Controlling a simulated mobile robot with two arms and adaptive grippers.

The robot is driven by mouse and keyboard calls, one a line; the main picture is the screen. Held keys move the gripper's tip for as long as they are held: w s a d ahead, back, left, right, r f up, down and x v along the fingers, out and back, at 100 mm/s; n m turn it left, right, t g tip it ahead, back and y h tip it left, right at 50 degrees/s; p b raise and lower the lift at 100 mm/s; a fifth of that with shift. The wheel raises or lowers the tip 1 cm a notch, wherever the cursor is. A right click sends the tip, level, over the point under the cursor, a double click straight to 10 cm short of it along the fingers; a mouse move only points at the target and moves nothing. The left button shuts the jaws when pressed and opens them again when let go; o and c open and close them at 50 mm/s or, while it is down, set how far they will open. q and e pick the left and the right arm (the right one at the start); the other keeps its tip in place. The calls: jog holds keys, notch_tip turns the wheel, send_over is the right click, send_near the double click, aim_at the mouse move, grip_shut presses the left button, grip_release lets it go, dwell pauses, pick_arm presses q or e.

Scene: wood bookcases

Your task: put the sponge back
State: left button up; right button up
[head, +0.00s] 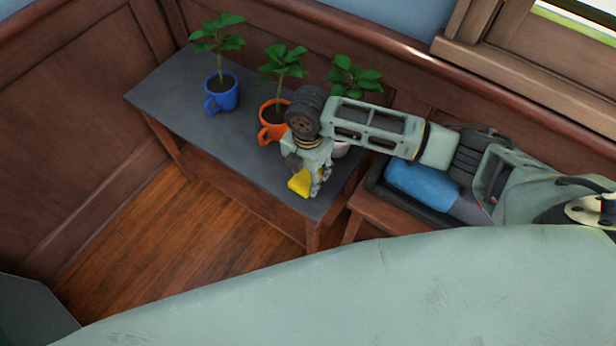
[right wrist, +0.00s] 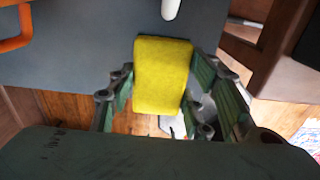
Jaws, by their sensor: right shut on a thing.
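The yellow sponge (head: 299,183) is held in my right gripper (head: 316,178), over the front right part of the dark grey table top (head: 178,97). In the right wrist view the sponge (right wrist: 162,72) sits between the two green finger pads of the right gripper (right wrist: 166,90), which is shut on it. Its far end overlaps the table top in that view. I cannot tell whether it touches the table. My left gripper is not in view.
On the table stand potted plants in a blue mug (head: 222,97), an orange mug (head: 272,132) and a whitish mug (head: 340,150) partly behind my right arm. A wooden stand to the right bears a dark tray with a blue object (head: 418,185). The table's left part is clear.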

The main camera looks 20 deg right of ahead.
aim_at(308, 175)
jog(key=shift+f, duration=1.35)
jog(key=shift+f, duration=0.1)
jog(key=o, duration=1.1)
notch_tip(308, 175, up, 12)
jog(key=shift+r+p, duration=0.15)
jog(key=shift+p, duration=0.25)
